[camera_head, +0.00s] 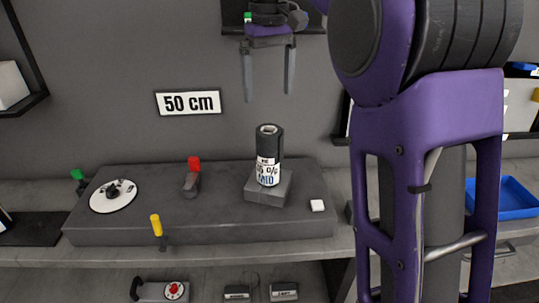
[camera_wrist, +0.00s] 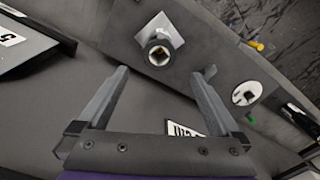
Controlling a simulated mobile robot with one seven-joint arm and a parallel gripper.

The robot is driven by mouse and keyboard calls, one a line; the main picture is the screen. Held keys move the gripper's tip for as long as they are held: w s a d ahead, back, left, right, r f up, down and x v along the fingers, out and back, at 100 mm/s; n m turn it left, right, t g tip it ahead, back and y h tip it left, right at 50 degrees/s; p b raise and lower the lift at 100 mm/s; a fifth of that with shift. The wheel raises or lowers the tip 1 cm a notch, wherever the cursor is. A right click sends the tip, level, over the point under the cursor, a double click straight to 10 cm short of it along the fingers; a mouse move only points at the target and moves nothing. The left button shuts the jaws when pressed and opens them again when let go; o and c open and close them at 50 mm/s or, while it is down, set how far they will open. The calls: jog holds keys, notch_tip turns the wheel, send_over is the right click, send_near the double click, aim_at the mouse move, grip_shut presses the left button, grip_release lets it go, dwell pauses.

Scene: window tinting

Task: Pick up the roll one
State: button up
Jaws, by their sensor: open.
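The roll (camera_head: 268,156) is a dark upright cylinder with a white label and a hollow top. It stands on a small grey block (camera_head: 270,188) on the raised grey bench slab. My gripper (camera_head: 268,97) is open and empty, with its fingers pointing down, above the roll and apart from it. In the wrist view the roll (camera_wrist: 160,52) is seen end-on, beyond the open fingers of my gripper (camera_wrist: 161,70). Its label is only partly readable.
A blue tray (camera_head: 508,197) stands at right.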

aim_at(269, 141)
notch_tip(269, 141, down, 14)
jog(key=b, duration=0.3)
jog(key=shift+w+f, duration=0.1)
jog(key=c, duration=1.6)
jog(key=shift+r, duration=0.2)
